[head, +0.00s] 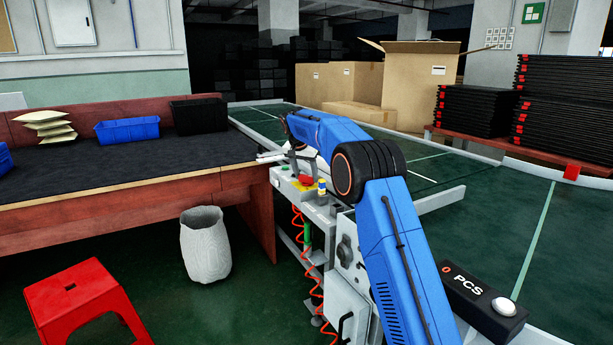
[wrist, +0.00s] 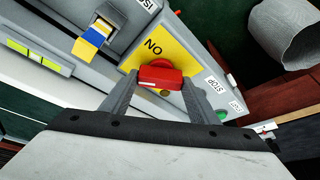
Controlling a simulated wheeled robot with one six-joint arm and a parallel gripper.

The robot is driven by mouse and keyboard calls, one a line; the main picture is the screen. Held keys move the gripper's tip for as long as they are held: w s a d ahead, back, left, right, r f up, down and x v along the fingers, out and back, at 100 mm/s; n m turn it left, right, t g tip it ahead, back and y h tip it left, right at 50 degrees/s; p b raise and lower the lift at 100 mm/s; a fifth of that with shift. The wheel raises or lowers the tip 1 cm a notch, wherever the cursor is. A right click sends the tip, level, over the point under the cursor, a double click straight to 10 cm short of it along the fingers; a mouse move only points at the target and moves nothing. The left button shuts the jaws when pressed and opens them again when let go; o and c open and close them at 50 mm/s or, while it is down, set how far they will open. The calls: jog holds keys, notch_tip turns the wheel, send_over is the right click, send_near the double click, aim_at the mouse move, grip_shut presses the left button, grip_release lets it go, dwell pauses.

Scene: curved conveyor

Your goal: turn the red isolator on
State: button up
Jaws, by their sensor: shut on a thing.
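The red isolator (wrist: 160,77) is a red handle on a yellow plate (wrist: 170,50) lettered "NO" as seen from the wrist. My gripper (wrist: 155,85) has one finger on each side of the red handle and is shut on it. In the head view the isolator (head: 306,181) shows as a small red spot on the grey control box (head: 284,184) by the conveyor. My gripper (head: 299,165) reaches down to it there. The handle's underside and the exact finger contact are partly hidden.
A blue and yellow switch (wrist: 90,40) sits beside the yellow plate, and a green button (wrist: 222,115) lies on the other side. A dark worktable (head: 120,165) with a blue bin (head: 127,130) stands left. A white sack (head: 205,245) and red stool (head: 85,300) stand on the floor.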

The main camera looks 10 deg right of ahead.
jog(key=m+g+h, duration=0.1)
jog(key=m, duration=0.3)
jog(key=shift+w+a, duration=0.15)
jog(key=shift+m+g, duration=0.6)
jog(key=shift+m, duration=1)
jog(key=shift+h, duration=0.3)
jog(key=o, duration=1)
jog(key=shift+o, duration=0.2)
